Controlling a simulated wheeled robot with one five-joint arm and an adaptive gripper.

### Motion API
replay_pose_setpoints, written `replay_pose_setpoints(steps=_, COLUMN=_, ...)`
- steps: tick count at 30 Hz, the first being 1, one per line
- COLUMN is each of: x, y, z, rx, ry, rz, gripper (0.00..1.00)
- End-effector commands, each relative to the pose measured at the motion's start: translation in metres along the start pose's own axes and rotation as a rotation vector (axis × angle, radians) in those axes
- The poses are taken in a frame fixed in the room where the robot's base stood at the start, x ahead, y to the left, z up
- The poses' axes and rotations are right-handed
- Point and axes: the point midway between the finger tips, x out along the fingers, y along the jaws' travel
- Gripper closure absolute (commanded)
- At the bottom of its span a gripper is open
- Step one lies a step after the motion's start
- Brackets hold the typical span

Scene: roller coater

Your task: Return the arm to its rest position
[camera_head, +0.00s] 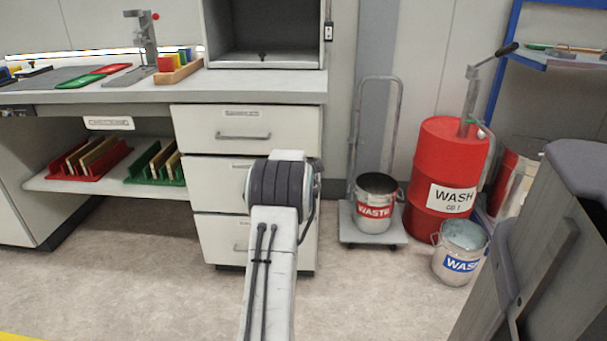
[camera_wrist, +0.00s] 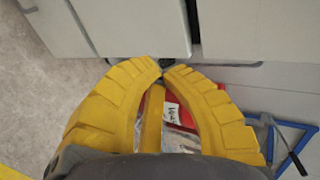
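In the head view my arm (camera_head: 273,262) rises from the bottom edge in front of the drawer unit, with its dark, ribbed joint (camera_head: 279,187) at the top. My gripper is not visible there. In the wrist view my gripper (camera_wrist: 163,69) shows two curved yellow fingers. Their tips nearly meet, with a narrow gap, and I see nothing held at the tips. A red surface with a white label (camera_wrist: 171,111) shows behind the space between the fingers, along with a yellow strip (camera_wrist: 152,118); what the strip belongs to is unclear.
The drawer unit (camera_head: 245,143) and workbench (camera_head: 130,92) stand ahead. To the right are a cart (camera_head: 381,241) with a waste bucket (camera_head: 376,189), a red wash drum (camera_head: 443,155) and a wash bucket (camera_head: 460,240) on the floor. Floor between arm and buckets (camera_head: 370,290) is clear.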

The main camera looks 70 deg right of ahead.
Motion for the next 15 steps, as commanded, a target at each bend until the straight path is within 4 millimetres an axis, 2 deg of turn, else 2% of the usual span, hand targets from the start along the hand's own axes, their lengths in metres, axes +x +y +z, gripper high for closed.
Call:
replay_pose_setpoints(steps=6, x=-0.026, y=-0.002, z=0.0, rx=0.0, ry=0.0, rz=-0.001, gripper=1.0)
replay_pose_setpoints(steps=15, x=-0.043, y=0.0, z=0.0, rx=0.0, ry=0.0, rz=0.0, gripper=1.0)
